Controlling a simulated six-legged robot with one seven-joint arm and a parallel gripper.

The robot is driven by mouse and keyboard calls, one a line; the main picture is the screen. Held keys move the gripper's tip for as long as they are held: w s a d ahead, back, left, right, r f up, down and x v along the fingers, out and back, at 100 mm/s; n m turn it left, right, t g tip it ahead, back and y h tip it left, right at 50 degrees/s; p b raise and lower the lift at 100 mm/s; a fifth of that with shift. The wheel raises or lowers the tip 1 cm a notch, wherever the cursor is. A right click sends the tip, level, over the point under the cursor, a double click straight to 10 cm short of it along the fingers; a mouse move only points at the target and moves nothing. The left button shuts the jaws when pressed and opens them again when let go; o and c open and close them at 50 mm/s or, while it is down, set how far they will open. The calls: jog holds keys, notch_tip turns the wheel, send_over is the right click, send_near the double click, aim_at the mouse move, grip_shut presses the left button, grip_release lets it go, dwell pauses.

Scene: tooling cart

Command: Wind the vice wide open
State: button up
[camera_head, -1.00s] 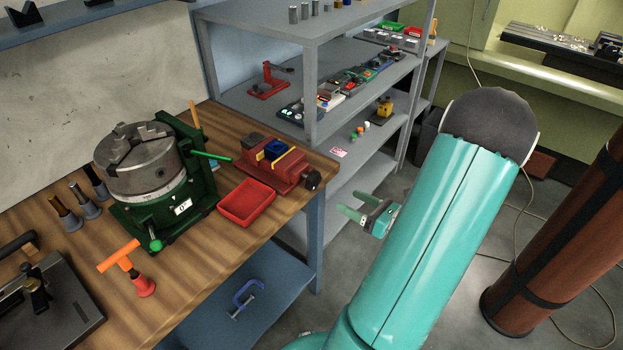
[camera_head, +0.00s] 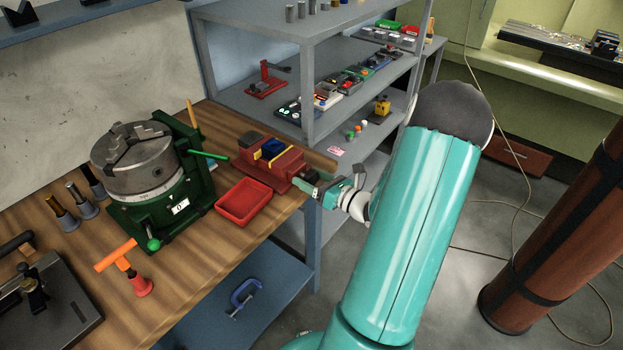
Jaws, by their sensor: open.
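The red vice (camera_head: 275,169) sits at the right end of the wooden bench. A blue block (camera_head: 271,149) lies between its yellow-edged jaws. Its dark round knob (camera_head: 312,176) at the right end is partly covered by my gripper. My gripper (camera_head: 306,183) is open, with its teal fingers pointing left at the knob; one finger shows on the near side of it. The other finger is hard to make out, and I cannot tell whether the fingers touch the knob.
A red tray (camera_head: 243,219) lies just in front of the vice. A green-based chuck (camera_head: 134,160) with a green handle (camera_head: 208,155) stands to the left. Grey shelving (camera_head: 308,101) stands behind the bench's right end.

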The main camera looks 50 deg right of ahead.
jog(key=shift+c, duration=0.2)
jog(key=c, duration=0.9)
jog(key=shift+w+n, duration=0.1)
jog(key=shift+n, duration=0.3)
